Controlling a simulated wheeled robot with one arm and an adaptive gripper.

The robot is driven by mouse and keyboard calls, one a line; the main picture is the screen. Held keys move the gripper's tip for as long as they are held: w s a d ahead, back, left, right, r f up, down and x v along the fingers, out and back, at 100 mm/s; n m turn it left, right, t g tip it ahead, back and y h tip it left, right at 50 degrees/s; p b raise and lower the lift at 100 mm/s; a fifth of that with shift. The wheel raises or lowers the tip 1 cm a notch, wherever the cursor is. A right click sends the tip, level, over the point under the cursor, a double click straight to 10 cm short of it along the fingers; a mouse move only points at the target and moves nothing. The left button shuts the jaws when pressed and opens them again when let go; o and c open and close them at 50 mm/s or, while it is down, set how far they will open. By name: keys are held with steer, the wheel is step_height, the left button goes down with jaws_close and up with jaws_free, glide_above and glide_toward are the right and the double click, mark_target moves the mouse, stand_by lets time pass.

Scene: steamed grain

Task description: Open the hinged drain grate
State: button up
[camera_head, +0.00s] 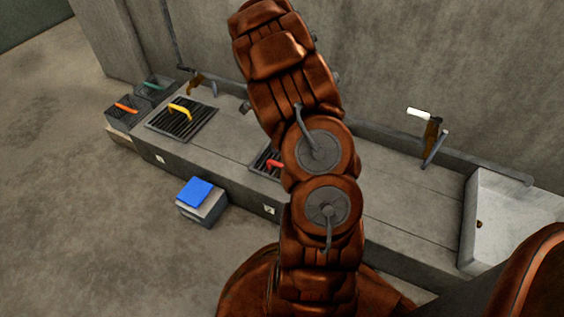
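A dark slatted drain grate (199,127) with a yellow handle (180,111) lies in the top of the long concrete bench, left of my arm. A second dark grate (259,161) with a red handle (275,163) sits further right, largely hidden behind my arm. Both grates look flat in the bench top. I cannot tell which one is hinged; no hinge is clear. My gripper is not visible.
Two dark crates with orange (126,108) and teal (152,85) handles stand at the bench's left end. A grey box with a blue top (195,191) stands on the floor. A pale basin (498,225) is at right. Pipes and a white-handled tap (420,114) line the wall.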

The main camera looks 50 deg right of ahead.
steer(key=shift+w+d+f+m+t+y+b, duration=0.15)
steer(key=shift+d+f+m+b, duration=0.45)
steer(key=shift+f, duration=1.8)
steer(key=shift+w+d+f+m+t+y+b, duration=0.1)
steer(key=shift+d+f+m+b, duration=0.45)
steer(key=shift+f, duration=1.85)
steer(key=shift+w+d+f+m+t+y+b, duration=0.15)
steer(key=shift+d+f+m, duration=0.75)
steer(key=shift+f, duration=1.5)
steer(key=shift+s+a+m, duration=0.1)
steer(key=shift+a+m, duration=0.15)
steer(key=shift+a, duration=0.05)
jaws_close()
